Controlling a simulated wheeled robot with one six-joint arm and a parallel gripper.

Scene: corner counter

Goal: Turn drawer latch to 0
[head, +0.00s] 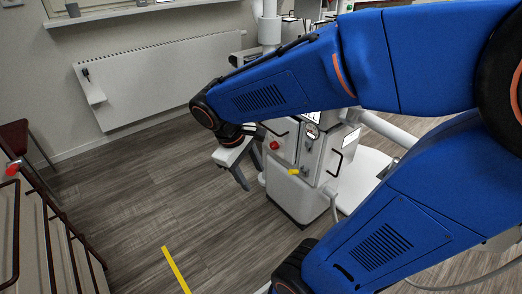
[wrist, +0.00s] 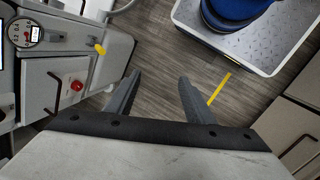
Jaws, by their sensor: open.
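A light grey cabinet stands right of my gripper in the head view and fills the left side of the wrist view. On it are a red knob (head: 274,145), also in the wrist view (wrist: 77,86), and a yellow lever (head: 293,171), also in the wrist view (wrist: 99,48). I cannot tell which of these is the drawer latch, and no scale for it is readable. A drawer front with a dark bar handle (wrist: 51,92) is beside the red knob. My gripper (wrist: 160,76) is open and empty, its fingers over bare floor, apart from the cabinet.
A round gauge (wrist: 25,33) sits on the cabinet's upper part. My base shows at the wrist view's top right. A radiator (head: 160,80) is on the back wall. A railed cabinet (head: 35,235) stands at the left. Yellow tape (head: 176,270) marks the open wooden floor.

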